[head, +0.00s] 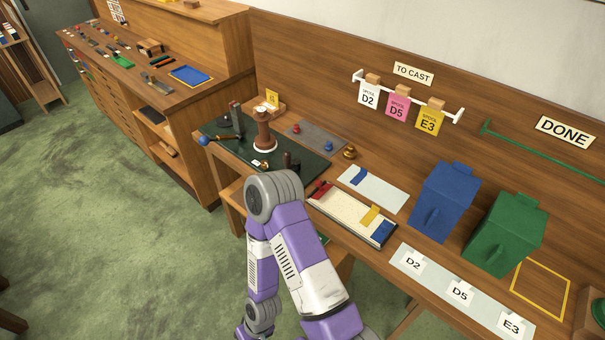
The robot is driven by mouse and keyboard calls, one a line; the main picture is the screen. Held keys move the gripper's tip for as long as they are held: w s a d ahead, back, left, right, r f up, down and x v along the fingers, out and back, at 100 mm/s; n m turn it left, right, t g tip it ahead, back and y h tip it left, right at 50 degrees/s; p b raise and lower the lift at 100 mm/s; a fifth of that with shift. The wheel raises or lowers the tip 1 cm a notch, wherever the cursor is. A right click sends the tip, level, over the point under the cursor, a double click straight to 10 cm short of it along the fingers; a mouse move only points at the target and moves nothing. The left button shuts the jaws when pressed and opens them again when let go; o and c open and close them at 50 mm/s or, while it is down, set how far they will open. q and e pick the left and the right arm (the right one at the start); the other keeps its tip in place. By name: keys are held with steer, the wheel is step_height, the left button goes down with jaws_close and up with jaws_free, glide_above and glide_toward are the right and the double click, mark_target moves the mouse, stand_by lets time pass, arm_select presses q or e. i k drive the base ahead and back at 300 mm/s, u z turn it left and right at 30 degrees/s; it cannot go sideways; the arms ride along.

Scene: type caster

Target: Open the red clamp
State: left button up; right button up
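A small red part (320,189), which looks like the red clamp, sits at the left end of a cream, dark-edged tray (345,212) on the bench. It is small, and I cannot tell whether it is open or shut. A blue block (382,231) sits at the tray's right end, with a yellow piece (370,215) near it. One purple and white arm of mine rises from the bottom, its grey elbow just left of the red part. Neither gripper shows; that arm's far end runs down towards the bottom edge.
A pale plate with a blue piece (359,176) lies behind the tray. Blue (444,203) and green (505,234) boxes stand to the right. A dark green mat (221,132) carries a brown spool-like post (263,132). A label strip (447,287) lies along the front edge.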

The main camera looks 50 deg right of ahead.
mark_target(323, 190)
steer(key=i, duration=3.75)
steer(key=z, duration=4.75)
